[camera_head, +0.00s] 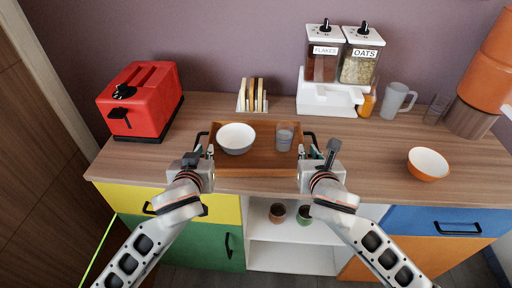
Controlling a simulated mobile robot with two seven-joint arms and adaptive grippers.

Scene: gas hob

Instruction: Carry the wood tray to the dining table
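The brown wood tray (257,170) lies on the counter near its front edge, with a black handle at each side. A white bowl (236,138) and a grey cup (284,137) stand in it. My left gripper (200,153) is at the tray's left side, by the left handle (202,135). My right gripper (315,152) is at the right side, by the right handle (311,136). Both grippers look open, with their fingers apart around the handle areas. Contact with the handles is too small to make out. No dining table is in view.
A red toaster (142,101) stands left. A toast rack (252,95) and a cereal dispenser (335,95) stand behind the tray. A mug (396,101) and an orange bowl (428,164) are right. Cups (277,212) sit on the shelf below.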

